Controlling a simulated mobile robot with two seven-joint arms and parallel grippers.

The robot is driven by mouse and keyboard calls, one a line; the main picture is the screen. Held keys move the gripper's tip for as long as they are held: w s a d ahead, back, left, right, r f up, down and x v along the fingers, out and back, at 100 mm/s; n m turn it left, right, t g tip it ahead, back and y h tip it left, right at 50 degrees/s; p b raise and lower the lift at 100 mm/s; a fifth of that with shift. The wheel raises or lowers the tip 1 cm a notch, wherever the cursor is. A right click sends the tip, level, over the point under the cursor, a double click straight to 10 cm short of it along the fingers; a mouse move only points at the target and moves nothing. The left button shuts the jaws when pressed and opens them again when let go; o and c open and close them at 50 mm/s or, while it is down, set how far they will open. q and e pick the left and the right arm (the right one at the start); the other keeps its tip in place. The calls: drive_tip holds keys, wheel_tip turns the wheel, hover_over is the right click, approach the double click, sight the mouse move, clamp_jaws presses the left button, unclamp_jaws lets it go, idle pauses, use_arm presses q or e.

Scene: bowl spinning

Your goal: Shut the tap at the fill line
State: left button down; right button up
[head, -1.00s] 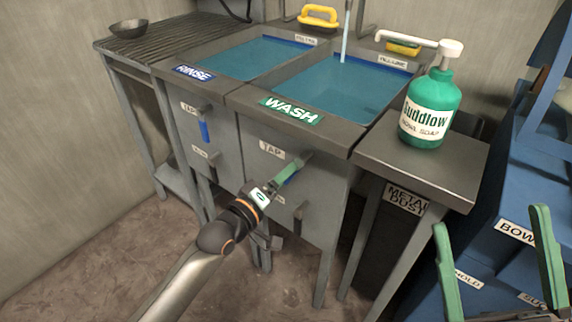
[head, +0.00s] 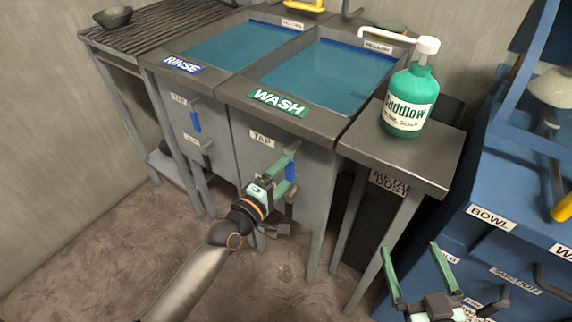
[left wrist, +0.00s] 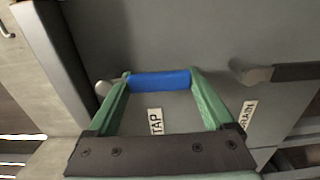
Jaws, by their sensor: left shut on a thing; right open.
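The wash tap's blue handle (head: 291,171) hangs about upright on the front of the wash sink (head: 250,150), below the TAP label. My left gripper (head: 289,168) is shut on this handle. The left wrist view shows the blue grip (left wrist: 160,80) between the two green fingers. The wash basin water (head: 325,78) is flat, and no falling stream shows above it. A FILL LINE label (head: 378,46) is on the basin's back rim, above a dark blue band. My right gripper (head: 411,252) is open and empty at lower right.
The rinse sink's tap handle (head: 196,122) is left of the wash tap. A drain lever (left wrist: 252,72) is beside my left gripper. A green soap bottle (head: 408,100) stands on the side table (head: 440,150). A blue machine (head: 500,180) fills the right.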

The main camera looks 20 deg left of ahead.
drive_tip(key=shift+f, duration=0.3)
use_arm(q)
unclamp_jaws()
drive_tip(key=shift+s, duration=0.15)
drive_tip(key=p+v, duration=0.1)
drive_tip(key=v, duration=1.1)
use_arm(e)
drive_tip(key=s+f+m+g+h, duration=0.1)
drive_tip(key=s+f+g, duration=0.2)
drive_tip(key=f, duration=0.5)
drive_tip(key=shift+g, duration=0.4)
